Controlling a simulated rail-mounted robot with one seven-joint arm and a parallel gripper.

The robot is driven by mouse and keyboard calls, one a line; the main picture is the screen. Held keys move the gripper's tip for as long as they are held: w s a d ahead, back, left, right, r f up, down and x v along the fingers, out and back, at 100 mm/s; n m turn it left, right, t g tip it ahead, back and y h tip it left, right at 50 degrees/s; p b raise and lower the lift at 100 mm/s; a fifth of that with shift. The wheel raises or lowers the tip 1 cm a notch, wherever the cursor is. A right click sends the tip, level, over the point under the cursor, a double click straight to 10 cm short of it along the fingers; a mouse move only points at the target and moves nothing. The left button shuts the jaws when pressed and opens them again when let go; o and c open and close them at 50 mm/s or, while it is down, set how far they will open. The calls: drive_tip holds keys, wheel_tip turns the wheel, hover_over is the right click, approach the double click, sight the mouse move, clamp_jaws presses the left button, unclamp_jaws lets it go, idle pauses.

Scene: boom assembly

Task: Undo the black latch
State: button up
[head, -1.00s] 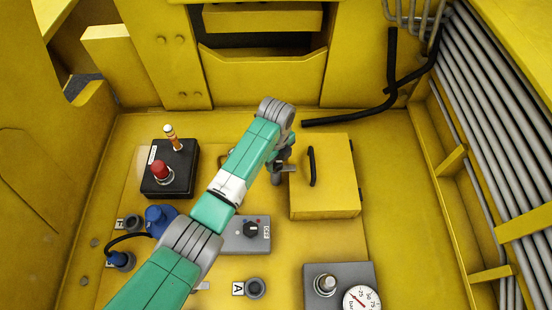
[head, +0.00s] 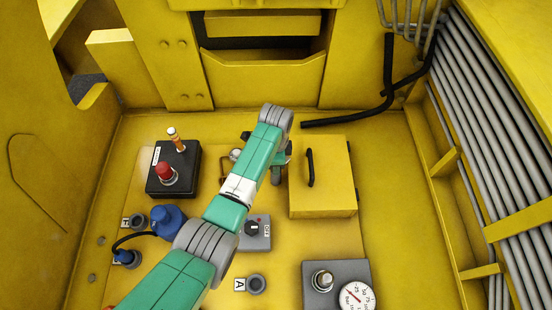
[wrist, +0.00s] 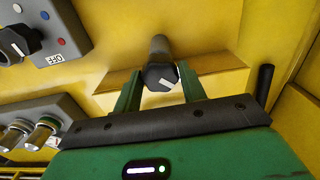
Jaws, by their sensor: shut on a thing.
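The black latch (wrist: 160,76) is a dark faceted knob with a white mark, on the end of a grey stem, in the wrist view. My gripper (wrist: 160,79) has its two green fingers on either side of the knob, shut on it. In the head view my gripper is mostly behind my green arm, left of the yellow box (head: 322,172). The latch is hidden there.
The yellow box has a black handle (head: 310,168). A black box with a red button (head: 168,174) stands left of my arm. A rotary switch box (head: 257,233) and a gauge (head: 357,297) are nearer. Grey pipes (head: 490,130) line the right wall.

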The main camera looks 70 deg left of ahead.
drive_tip(key=n, duration=0.4)
drive_tip(key=shift+r+p, duration=0.15)
drive_tip(key=shift+p, duration=0.25)
drive_tip(key=shift+n, duration=2.2)
drive_tip(key=o, duration=1)
wheel_tip(320, 180, up, 8)
drive_tip(key=shift+f+p, duration=0.2)
drive_tip(key=shift+p, duration=0.1)
